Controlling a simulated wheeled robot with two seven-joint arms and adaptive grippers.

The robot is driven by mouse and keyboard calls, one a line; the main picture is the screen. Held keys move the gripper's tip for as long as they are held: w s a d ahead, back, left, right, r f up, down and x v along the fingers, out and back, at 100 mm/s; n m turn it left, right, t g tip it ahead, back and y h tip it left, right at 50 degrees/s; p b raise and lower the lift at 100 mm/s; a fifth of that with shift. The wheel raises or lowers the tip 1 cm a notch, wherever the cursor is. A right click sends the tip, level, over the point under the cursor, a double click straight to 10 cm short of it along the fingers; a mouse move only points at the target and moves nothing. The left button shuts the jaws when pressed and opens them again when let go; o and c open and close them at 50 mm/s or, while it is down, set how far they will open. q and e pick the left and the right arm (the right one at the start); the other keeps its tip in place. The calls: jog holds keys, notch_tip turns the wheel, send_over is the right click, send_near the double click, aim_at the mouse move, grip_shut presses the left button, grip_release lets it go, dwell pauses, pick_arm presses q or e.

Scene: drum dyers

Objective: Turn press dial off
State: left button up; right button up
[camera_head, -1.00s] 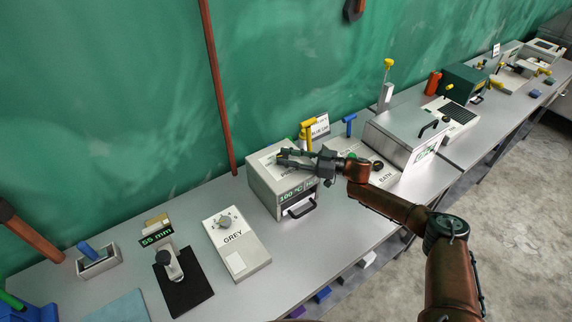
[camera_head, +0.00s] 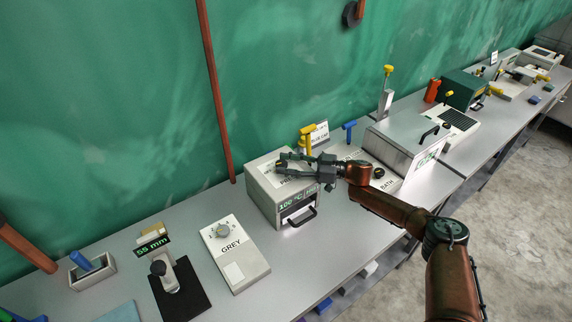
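A grey box-shaped press (camera_head: 262,198) stands on the bench at the middle, with a green readout of about 100 °C and a dark handle on its front. Its top bears printed lettering, partly covered by my gripper. My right gripper (camera_head: 281,164) reaches in from the right, just over the press top, with its two fingers spread apart and pointing left. The dial on the press top is hard to make out near the fingertips; I cannot tell whether they touch it. My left gripper is not in view.
A yellow-handled tool (camera_head: 307,136) and a blue one (camera_head: 349,128) stand behind the press. A GREY panel with a knob (camera_head: 236,254) is to the left. A lidded bath (camera_head: 405,143) is to the right. A black pad (camera_head: 181,296) lies at the front left.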

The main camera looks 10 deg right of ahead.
jog(key=shift+o, duration=0.3)
jog(key=shift+d, duration=0.1)
jog(key=v, duration=1.2)
